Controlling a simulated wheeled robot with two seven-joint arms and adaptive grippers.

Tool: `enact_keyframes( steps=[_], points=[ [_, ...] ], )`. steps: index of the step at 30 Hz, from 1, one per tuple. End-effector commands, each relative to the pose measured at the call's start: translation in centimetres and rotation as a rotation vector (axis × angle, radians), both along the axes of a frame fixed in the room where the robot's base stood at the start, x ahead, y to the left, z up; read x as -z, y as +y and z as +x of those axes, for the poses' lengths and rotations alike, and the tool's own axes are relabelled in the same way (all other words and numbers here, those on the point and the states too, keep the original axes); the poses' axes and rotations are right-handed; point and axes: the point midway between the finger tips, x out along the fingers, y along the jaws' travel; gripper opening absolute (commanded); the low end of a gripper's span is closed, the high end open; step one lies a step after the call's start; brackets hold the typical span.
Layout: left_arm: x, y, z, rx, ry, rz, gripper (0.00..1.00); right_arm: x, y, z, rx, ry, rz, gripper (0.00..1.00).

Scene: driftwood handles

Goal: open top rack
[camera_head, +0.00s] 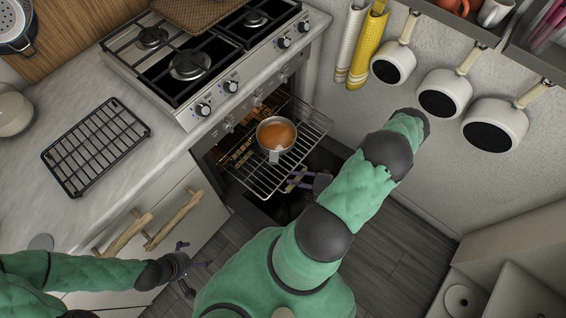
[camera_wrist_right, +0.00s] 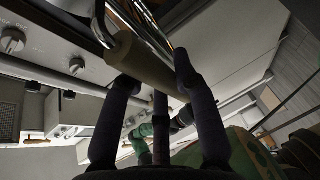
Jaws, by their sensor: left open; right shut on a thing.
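The wire top rack (camera_head: 262,182) sticks out of the open oven in the head view, with a small metal pot (camera_head: 277,131) of orange liquid standing on it. My right gripper (camera_head: 308,180) is at the rack's front edge, partly hidden under my right arm. In the right wrist view its dark fingers (camera_wrist_right: 150,85) are shut on a thick tan handle (camera_wrist_right: 143,62), with shiny metal rods beside it. My left gripper (camera_head: 183,264) is open and empty, low in front of the cabinet.
A stovetop (camera_head: 190,66) with knobs sits above the oven. A black cooling rack (camera_head: 97,146) lies on the counter. Driftwood handles (camera_head: 173,219) stick out from the cabinet front. White pans (camera_head: 444,94) and towels (camera_head: 368,45) hang on the right wall. Dark floor (camera_head: 395,260) is open at right.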

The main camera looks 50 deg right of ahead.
Motion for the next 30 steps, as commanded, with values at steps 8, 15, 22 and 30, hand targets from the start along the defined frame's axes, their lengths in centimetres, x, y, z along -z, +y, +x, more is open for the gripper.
enact_keyframes(
  steps=[8, 15, 22, 30],
  points=[
    [-0.1, 0.0, 0.0, 0.000, 0.000, 0.000, 1.00, 0.1, -0.4, -2.9, 0.001, 0.002, -0.003, 0.00],
    [-0.2, 0.0, 0.0, 0.000, 0.000, 0.000, 1.00, 0.1, -0.4, -3.3, -0.001, 0.001, -0.005, 0.00],
    [-0.1, 0.0, 0.0, 0.000, 0.000, 0.000, 1.00, 0.1, -0.4, -3.3, -0.001, 0.001, -0.005, 0.00],
    [-0.2, 0.0, 0.0, 0.000, 0.000, 0.000, 1.00, 0.1, -0.4, -3.3, -0.001, 0.001, -0.003, 0.55]
  ],
)
